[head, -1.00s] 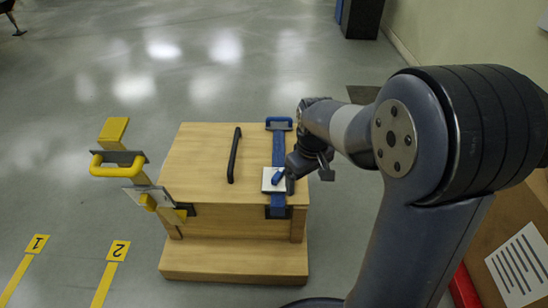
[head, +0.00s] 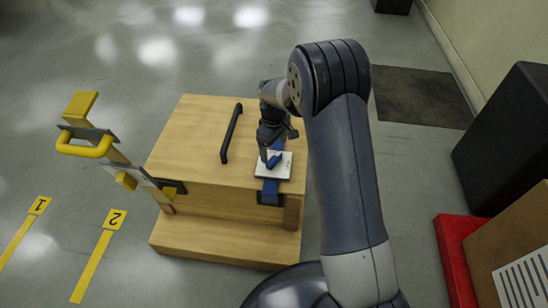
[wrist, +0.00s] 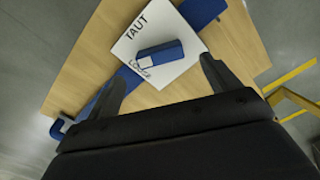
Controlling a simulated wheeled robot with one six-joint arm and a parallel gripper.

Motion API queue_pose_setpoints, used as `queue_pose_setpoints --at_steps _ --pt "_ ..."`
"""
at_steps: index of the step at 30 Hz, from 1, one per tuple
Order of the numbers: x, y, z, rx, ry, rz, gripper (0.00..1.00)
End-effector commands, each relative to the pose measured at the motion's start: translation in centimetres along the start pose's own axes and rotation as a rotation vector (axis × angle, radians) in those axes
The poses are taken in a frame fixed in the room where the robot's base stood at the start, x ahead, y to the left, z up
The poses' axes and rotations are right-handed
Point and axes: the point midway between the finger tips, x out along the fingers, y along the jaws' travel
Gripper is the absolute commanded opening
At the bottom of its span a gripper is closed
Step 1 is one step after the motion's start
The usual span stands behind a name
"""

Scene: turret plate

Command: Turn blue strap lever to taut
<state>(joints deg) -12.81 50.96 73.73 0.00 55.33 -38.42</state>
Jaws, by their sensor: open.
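The blue strap lever (head: 273,161) sits on a white plate (head: 283,171) on top of the wooden crate (head: 190,130). In the wrist view the blue lever (wrist: 165,51) lies on the white plate (wrist: 176,72), which is marked TAUT at its upper left and LOOSE at its lower left. The lever's pale end lies beside the LOOSE marking. The blue strap (head: 270,189) runs under the plate and down the front. My gripper (wrist: 163,90) is open and empty over the plate, its fingers apart on either side of the lever's near side. Contact cannot be told.
A black handle (head: 231,132) stands on the crate lid left of the plate. A yellow handle (head: 84,150) and yellow post stand at the crate's left. A red block (head: 455,258), a brown box (head: 515,255) and a black box (head: 505,135) are at the right.

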Motion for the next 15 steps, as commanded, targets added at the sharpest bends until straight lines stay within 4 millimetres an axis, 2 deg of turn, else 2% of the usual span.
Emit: queue_pose_setpoints --at_steps 1,6,10,15 --pt "1.4 0.0 0.0 0.001 -0.002 -0.001 0.84" --pt "3.8 0.0 0.0 0.001 -0.001 -0.001 0.84" --pt "4.8 0.0 0.0 0.001 0.000 0.000 0.84" --pt "5.0 0.0 0.0 0.001 0.000 0.000 0.84"
